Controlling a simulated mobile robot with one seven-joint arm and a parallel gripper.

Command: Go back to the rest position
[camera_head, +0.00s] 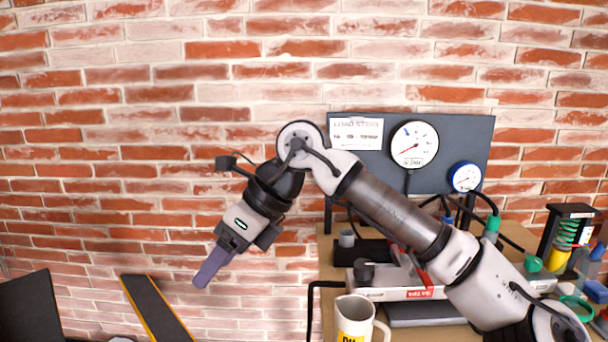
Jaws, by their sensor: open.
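My gripper (212,266) is at the left of centre in the head view, in front of the brick wall (130,215). It points down and to the left, and its purple-grey fingers overlap from this angle. I see nothing between them. My arm reaches in from the lower right, above the workbench (328,262), and bends at an elbow near the middle. The gripper hangs left of the bench and looks clear of everything around it.
A dark panel (465,135) with a large gauge (414,145) and a smaller blue-rimmed gauge (465,177) stands behind my arm. A white mug (354,320) stands at the bench front. A dark yellow-edged board (158,308) is below the gripper.

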